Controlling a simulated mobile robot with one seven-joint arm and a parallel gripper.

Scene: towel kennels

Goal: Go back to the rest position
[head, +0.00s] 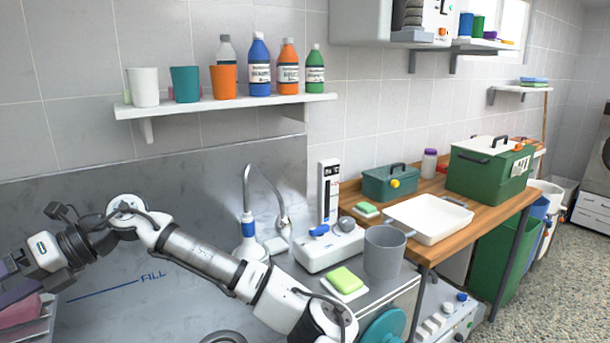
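My arm reaches from the bottom middle of the head view across the steel sink area to the left edge. My gripper (8,268) is at the far left, partly cut off by the frame, so its fingertips and whatever may be between them are hidden. I cannot tell whether the gripper touches the purple item.
A shelf (225,105) with cups and bottles hangs above the sink. Right of my forearm stand a tap (248,190), a white device (328,245), a grey bucket (384,252) and a green sponge (345,279). A wooden bench (480,219) holds a white tray (428,220) and green boxes (488,170).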

